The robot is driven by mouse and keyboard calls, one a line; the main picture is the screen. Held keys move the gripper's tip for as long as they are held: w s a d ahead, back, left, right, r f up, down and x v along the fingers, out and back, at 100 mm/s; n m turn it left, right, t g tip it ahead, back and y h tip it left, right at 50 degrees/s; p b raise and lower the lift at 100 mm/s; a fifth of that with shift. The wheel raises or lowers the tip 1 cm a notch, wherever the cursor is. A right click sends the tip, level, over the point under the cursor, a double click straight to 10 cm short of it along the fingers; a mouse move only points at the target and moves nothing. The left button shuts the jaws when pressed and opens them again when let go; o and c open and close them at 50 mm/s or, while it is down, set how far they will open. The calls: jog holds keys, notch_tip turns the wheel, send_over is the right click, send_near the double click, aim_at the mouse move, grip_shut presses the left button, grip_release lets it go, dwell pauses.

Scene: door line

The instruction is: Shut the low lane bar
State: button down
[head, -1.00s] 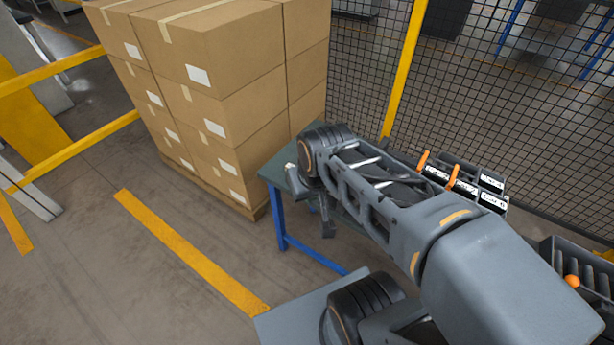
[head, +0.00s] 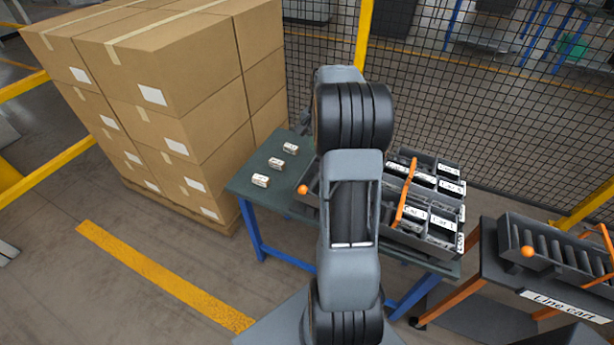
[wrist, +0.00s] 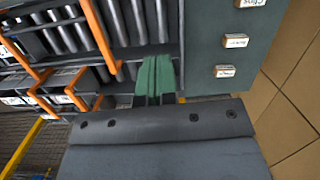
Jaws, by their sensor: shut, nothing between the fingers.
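My gripper (wrist: 157,72) shows in the wrist view with its green fingers together and nothing between them. Its tips are over the dark edge of the roller rack (wrist: 140,55), to the right of an orange bar (wrist: 97,30) and apart from it. More orange bars (wrist: 35,75) show at the left. In the head view, an orange bar (head: 405,195) lies over the labelled rack (head: 440,235), and an orange knob (head: 302,189) shows left of my arm. My arm hides the gripper and part of the rack there. I cannot tell which bar is the low one.
Small white-labelled blocks (head: 261,180) lie on the green table (head: 247,188). Stacked cartons (head: 180,90) stand to the left, and a mesh fence (head: 430,90) is behind. A line cart (head: 500,275) with a roller tray stands at the right. Floor at the left is clear.

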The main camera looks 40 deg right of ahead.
jog(key=a+f, duration=0.1)
jog(key=f, duration=0.2)
jog(key=s+a+f+p, duration=0.1)
jog(key=f, duration=0.2)
jog(key=a+f, duration=0.1)
jog(key=f, duration=0.2)
jog(key=shift+s+a+f, duration=0.15)
jog(key=shift+a+f, duration=0.1)
jog(key=shift+a, duration=0.05)
jog(key=shift+s+a+f, duration=0.25)
jog(key=shift+a+f, duration=0.15)
jog(key=shift+a, duration=0.15)
jog(key=shift+a+n, duration=0.3)
jog(key=shift+n, duration=0.1)
jog(key=shift+s+a+n, duration=0.25)
jog(key=shift+a+n, duration=0.25)
jog(key=shift+n, duration=0.1)
